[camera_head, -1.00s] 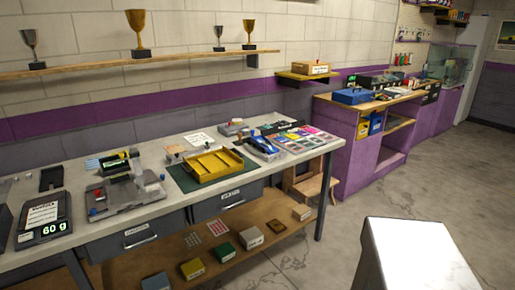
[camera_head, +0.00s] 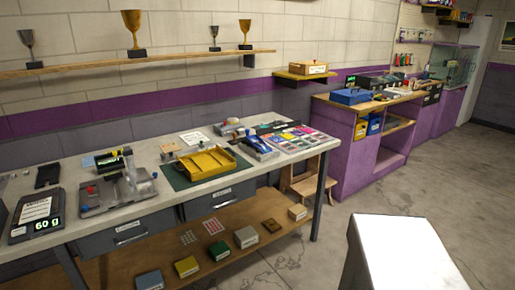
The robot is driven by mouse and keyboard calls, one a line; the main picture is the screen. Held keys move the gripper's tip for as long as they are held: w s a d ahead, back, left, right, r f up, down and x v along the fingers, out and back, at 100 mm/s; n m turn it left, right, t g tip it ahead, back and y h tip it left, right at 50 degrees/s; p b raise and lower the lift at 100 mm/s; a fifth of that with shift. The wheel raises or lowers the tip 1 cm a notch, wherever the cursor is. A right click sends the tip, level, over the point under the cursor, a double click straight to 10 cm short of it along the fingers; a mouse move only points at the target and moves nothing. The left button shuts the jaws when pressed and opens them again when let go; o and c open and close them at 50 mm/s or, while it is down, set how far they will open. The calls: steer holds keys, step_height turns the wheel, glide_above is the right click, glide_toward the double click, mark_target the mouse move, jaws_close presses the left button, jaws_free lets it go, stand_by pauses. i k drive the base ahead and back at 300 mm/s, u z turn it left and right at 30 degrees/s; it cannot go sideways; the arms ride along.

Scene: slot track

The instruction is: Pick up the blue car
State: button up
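A small blue car-like shape (camera_head: 260,144) sits on the workbench (camera_head: 226,187), just right of a yellow tray (camera_head: 206,160). It appears to rest on a grey block or stand; it is too small to tell how it is held there. My gripper is not in view.
A green mat (camera_head: 181,180) lies under the yellow tray. A scale reading 60 g (camera_head: 38,218) and a grey machine (camera_head: 117,185) stand on the bench's left. Coloured cards (camera_head: 293,138) lie right of the car. A purple counter (camera_head: 352,150) stands farther right. Open floor (camera_head: 445,185) lies at the right.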

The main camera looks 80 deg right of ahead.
mark_target(255, 142)
steer(key=u, duration=0.1)
steer(key=k, duration=1.05)
steer(key=z, duration=1.5)
steer(key=i, duration=1.05)
steer(key=z, duration=0.15)
steer(key=k, duration=0.25)
steer(key=u, duration=0.05)
